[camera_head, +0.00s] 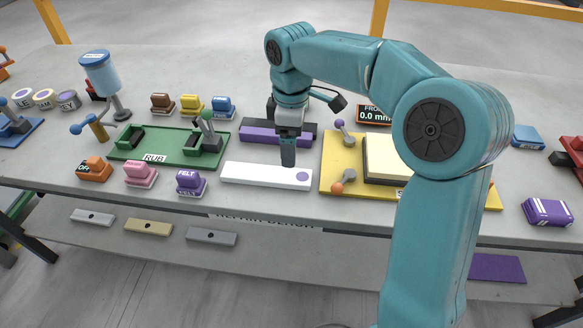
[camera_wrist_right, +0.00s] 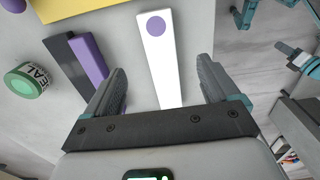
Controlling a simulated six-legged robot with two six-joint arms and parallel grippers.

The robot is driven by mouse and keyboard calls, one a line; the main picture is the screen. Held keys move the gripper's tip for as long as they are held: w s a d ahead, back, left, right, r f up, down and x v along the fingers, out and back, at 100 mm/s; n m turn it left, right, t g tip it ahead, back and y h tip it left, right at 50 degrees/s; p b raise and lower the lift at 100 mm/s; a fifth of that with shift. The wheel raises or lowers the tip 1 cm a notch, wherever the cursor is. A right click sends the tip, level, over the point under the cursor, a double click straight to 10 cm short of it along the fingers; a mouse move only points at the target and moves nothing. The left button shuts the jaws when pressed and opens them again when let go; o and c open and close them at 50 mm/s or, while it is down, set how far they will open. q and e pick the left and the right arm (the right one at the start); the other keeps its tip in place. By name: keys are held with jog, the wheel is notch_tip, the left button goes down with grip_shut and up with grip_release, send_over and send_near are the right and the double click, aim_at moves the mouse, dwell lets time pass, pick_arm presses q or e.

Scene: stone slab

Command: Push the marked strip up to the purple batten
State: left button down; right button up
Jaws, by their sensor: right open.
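The marked strip (camera_head: 266,176) is a long white bar with a purple dot at its right end, lying near the slab's front edge. It also shows in the wrist view (camera_wrist_right: 164,60), between my fingers in the picture. The purple batten (camera_head: 258,135) lies behind the strip, against a dark bar, with a bare gap between batten and strip. It also shows in the wrist view (camera_wrist_right: 88,58). My right gripper (camera_head: 288,160) points down by the strip's rear edge; its fingers (camera_wrist_right: 162,75) are spread and empty. Whether they touch the strip is unclear. My left gripper is out of view.
A yellow board (camera_head: 330,175) with a cream block (camera_head: 378,150) stands close right of the strip. A green RUB tray (camera_head: 125,152) is at left, and a purple FELT block (camera_head: 190,182) is near the strip's left end. The slab's front edge is close to the strip.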

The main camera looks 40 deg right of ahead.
aim_at(291, 175)
notch_tip(291, 175, down, 10)
jog(key=shift+f+b, duration=0.1)
jog(key=shift+b, duration=0.5)
jog(key=shift+w, duration=0.1)
jog(key=c, duration=1.5)
